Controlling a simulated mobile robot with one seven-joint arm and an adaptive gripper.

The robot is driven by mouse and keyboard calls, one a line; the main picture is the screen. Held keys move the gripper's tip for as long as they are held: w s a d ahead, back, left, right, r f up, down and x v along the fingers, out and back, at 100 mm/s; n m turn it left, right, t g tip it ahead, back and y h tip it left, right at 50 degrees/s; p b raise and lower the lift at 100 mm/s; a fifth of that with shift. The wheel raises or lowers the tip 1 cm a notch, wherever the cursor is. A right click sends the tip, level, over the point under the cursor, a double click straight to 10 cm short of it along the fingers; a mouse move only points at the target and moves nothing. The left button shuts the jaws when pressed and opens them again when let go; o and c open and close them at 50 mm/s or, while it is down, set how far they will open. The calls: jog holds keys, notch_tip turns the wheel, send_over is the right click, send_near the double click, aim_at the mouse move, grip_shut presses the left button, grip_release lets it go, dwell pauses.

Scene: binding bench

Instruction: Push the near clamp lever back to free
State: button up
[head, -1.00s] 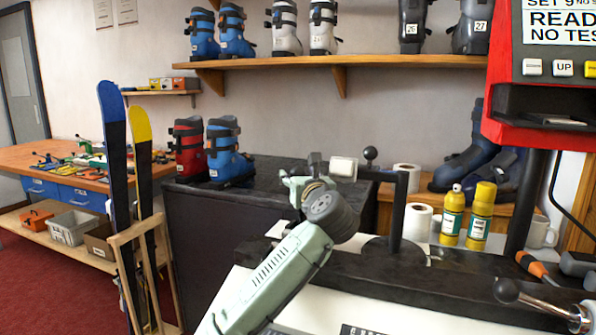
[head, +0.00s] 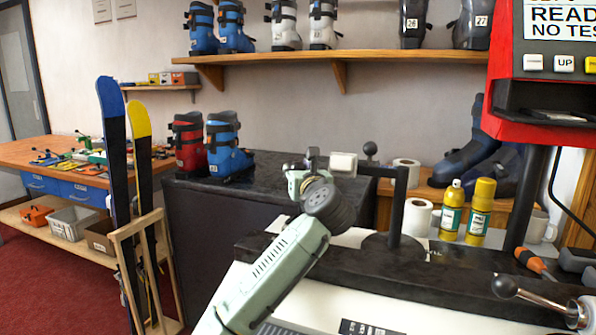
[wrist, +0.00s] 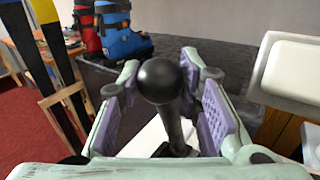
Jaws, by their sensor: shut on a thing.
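My gripper (head: 307,170) is over the bench, with its fingers pointing away from the head camera. In the wrist view, its purple-padded fingers (wrist: 166,112) stand on both sides of a clamp lever with a black ball knob (wrist: 160,80) and a dark shaft. The gripper is shut on this lever, with the knob between the fingers. The head view hides this lever behind my gripper. A second lever with a black ball knob (head: 503,286) and a metal shaft is at the lower right, apart from my gripper.
A white pad (head: 343,165) on a black post (head: 399,205) is close to the right of my gripper; it also shows in the wrist view (wrist: 288,72). Yellow bottles (head: 480,207) and paper rolls (head: 417,217) stand farther right. Skis (head: 113,170) lean at left.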

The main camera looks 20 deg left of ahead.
grip_shut()
jog(key=shift+w+r, duration=0.1)
jog(key=shift+r, duration=0.05)
